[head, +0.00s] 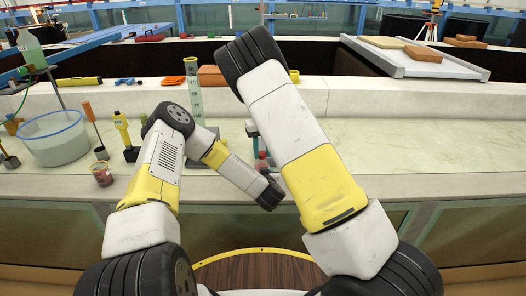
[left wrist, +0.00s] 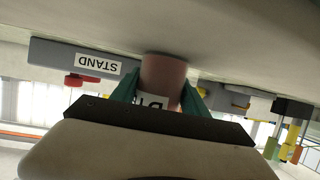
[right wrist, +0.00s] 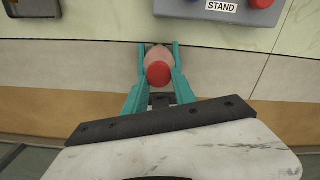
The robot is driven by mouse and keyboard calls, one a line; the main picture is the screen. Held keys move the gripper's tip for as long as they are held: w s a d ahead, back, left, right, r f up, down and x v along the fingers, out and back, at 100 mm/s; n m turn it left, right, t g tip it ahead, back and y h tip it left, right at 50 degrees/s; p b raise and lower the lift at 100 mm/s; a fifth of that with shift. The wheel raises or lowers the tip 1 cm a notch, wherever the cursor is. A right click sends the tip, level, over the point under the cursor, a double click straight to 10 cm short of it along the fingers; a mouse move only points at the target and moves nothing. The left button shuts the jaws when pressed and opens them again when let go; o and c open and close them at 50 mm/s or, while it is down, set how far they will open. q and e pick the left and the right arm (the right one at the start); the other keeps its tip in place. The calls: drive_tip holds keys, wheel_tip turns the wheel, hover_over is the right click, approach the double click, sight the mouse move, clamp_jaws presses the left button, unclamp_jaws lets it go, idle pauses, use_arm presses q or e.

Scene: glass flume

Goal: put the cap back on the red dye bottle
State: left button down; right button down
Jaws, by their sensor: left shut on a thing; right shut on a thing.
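The red dye bottle (left wrist: 163,72) is a pinkish cylinder with a partly hidden white label in the left wrist view. My left gripper (left wrist: 160,88) is shut on it, one teal finger on each side. In the right wrist view, the round red cap (right wrist: 158,74) lies between the teal fingers of my right gripper (right wrist: 160,56), which is shut on it from above. The pink bottle (right wrist: 157,53) shows directly beyond the cap, in line with it. I cannot tell whether the cap is seated. In the head view, my right arm covers much of this spot, with a bit of red (head: 262,156) showing.
A grey stand (right wrist: 232,14) with a blue and a red knob is just beyond the bottle. In the head view, a clear bucket (head: 55,140), a small red jar (head: 102,174) and a measuring cylinder (head: 194,95) stand to the left. The counter at right is clear.

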drive_tip(key=c, duration=0.9)
unclamp_jaws()
drive_tip(key=shift+c, duration=0.2)
wheel_tip(320, 180, up, 12)
use_arm(q)
drive_tip(key=shift+c, duration=2.4)
unclamp_jaws()
drive_tip(key=shift+s, duration=0.1)
drive_tip(key=v, duration=0.7)
drive_tip(key=shift+s+r, duration=0.1)
drive_tip(key=shift+s, duration=0.2)
